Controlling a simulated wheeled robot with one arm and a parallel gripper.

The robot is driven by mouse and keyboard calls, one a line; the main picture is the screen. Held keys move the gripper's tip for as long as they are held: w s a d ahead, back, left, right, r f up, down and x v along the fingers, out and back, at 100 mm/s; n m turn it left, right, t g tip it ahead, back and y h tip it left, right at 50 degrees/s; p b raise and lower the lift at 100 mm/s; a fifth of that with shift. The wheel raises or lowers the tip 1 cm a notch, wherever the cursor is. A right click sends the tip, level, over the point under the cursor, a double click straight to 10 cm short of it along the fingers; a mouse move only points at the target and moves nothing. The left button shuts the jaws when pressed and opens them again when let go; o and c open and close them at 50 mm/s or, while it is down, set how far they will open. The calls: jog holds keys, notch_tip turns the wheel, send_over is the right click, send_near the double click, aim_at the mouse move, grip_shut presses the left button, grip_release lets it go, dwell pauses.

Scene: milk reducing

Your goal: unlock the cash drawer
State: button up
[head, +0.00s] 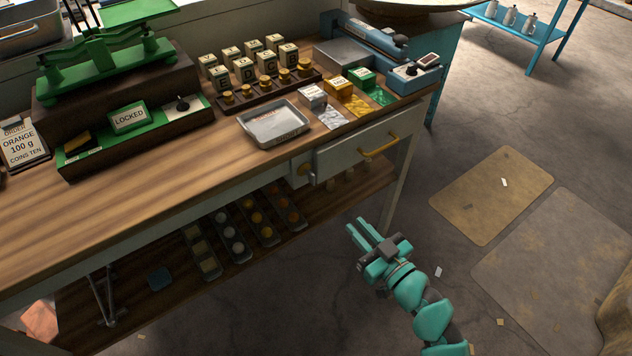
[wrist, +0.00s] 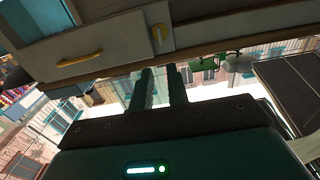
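The grey-white cash drawer (head: 340,158) sits under the right end of the wooden counter, with a yellow bar handle (head: 380,146) on its front. It appears closed. A small brass lock piece (head: 304,169) is on the panel just left of the drawer. In the wrist view the drawer front (wrist: 105,42) and the upright brass lock piece (wrist: 158,36) show near the top. My teal gripper (head: 355,223) is in front of and below the drawer, apart from it. Its two fingers (wrist: 160,72) are parted with nothing between them.
A green panel (head: 130,118) reading "LOCKED" stands on the counter. A metal tray (head: 274,124) sits above the lock. A lower shelf holds trays of small pieces (head: 232,238). Open floor (head: 410,245) surrounds my gripper to the right.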

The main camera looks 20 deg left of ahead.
aim_at(314, 180)
jog(key=p+x, duration=0.4)
jog(key=x, duration=1.3)
jog(key=shift+w+a+r+p, duration=0.1)
jog(key=shift+a+p, duration=0.05)
jog(key=shift+p, duration=0.2)
grip_shut()
